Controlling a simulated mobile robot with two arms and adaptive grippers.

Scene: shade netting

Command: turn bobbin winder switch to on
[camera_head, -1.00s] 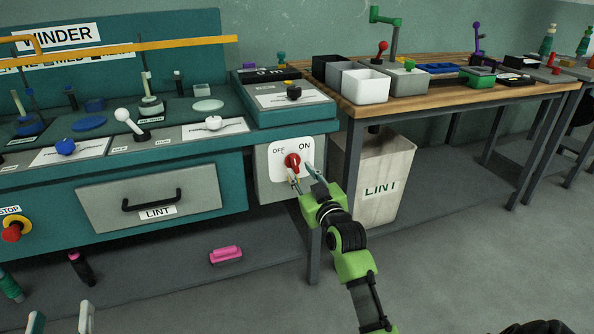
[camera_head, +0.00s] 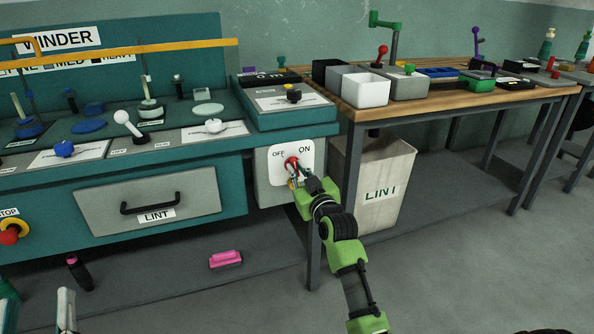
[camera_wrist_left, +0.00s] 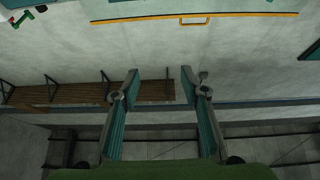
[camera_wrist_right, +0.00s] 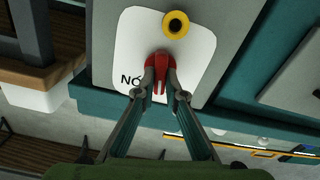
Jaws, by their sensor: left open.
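The red rotary switch knob (camera_head: 291,162) sits on a white plate (camera_head: 309,166) on a grey box at the right end of the teal machine. OFF is printed at its upper left and ON at its upper right. My right gripper (camera_head: 300,173) is at the knob. In the right wrist view the fingers (camera_wrist_right: 160,80) are closed together on the red knob (camera_wrist_right: 158,64), and they hide part of it. I cannot tell which label the knob points to. My left gripper (camera_head: 66,312) is low at the left, away from the machine; its fingers (camera_wrist_left: 160,80) are apart and empty.
A yellow ring (camera_wrist_right: 175,25) is close to the knob. A LINT drawer (camera_head: 150,200) is left of the switch box. A table leg (camera_head: 350,180) and a lint bin (camera_head: 380,185) stand close on the right. A pink object (camera_head: 225,258) lies low below the drawer.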

